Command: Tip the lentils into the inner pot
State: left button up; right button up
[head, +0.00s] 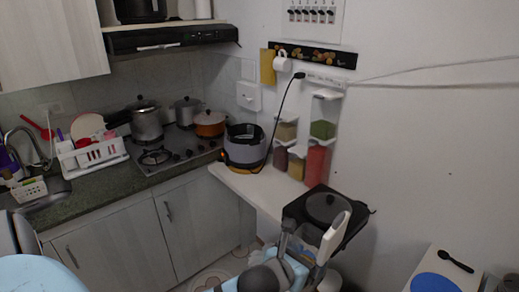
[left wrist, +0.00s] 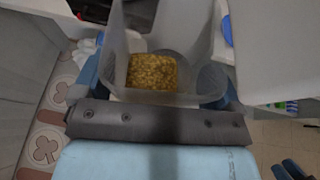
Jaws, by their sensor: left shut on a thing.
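My left gripper (head: 302,248) is low in the middle of the head view, just in front of a black square unit. It is shut on a clear, open-topped container (left wrist: 120,40), which shows between its fingers in the left wrist view. Yellow-brown lentils (left wrist: 152,72) lie in the bottom of the container. The black unit (head: 362,214) has a round grey pot-like piece (head: 326,206) on it; I cannot tell if this is the inner pot. A purple-grey rice cooker (head: 243,152) stands with a dark top on the white shelf, beyond my gripper. My right gripper is not in view.
Filled spice dispensers (head: 317,160) hang on the wall above the narrow white shelf (head: 262,188). A stove (head: 175,147) with several pots and a dish rack (head: 92,153) are at the left. A small table with a blue disc (head: 435,282) and black spoon (head: 455,261) is at the right.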

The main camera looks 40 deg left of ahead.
aim_at(245, 134)
jog(key=i+j, duration=0.15)
jog(key=j, duration=0.2)
jog(key=i+j+z, duration=0.1)
jog(key=j, duration=0.3)
jog(key=i+j, duration=0.25)
jog(key=i+j+z, duration=0.1)
jog(key=j, duration=0.4)
